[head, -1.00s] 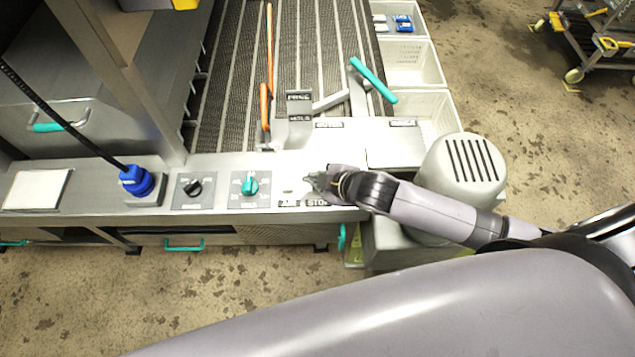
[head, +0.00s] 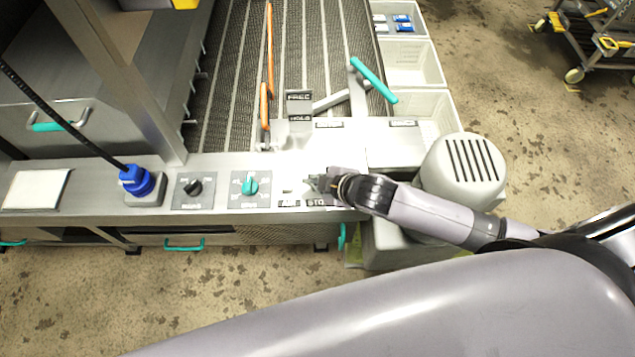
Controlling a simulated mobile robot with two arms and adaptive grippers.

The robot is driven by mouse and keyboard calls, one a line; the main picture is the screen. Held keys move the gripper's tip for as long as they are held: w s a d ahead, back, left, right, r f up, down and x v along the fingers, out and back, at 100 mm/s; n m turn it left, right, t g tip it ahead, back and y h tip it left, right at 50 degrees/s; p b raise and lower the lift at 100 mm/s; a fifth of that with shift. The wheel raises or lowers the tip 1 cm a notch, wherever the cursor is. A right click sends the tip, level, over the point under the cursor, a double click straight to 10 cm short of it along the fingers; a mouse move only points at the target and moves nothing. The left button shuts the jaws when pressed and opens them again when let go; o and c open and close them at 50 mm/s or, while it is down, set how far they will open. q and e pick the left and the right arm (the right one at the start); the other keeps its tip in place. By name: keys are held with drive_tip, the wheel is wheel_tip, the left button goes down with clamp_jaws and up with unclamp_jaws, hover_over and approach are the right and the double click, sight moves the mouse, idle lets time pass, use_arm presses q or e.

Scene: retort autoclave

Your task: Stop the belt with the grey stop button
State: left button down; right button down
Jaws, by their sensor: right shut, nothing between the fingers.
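The STOP label (head: 318,202) is on the front edge of the grey control panel, beside another small label. The grey stop button itself does not show; my right gripper covers the spot just above the label. My right gripper (head: 309,183) is shut and empty, its tip pointing left, low over the panel. I cannot tell whether it touches the button. The belt (head: 235,105) is a dark mesh with pale lengthwise strips, running away behind the panel. My left gripper is not in view.
Left of my gripper are a teal knob (head: 250,184), a black knob (head: 194,187) and a blue plug (head: 136,180). A teal-handled lever (head: 373,80) stands behind. A grey motor housing (head: 463,172) is at right, near white bins (head: 412,63).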

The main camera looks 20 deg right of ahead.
drive_tip(key=shift+f, duration=0.45)
idle(0.6)
drive_tip(key=shift+r+p, duration=0.95)
drive_tip(key=shift+p, duration=0.05)
wheel_tip(320, 180, up, 5)
drive_tip(key=p, duration=0.5)
drive_tip(key=shift+r+p, duration=0.1)
drive_tip(key=shift+p, duration=0.2)
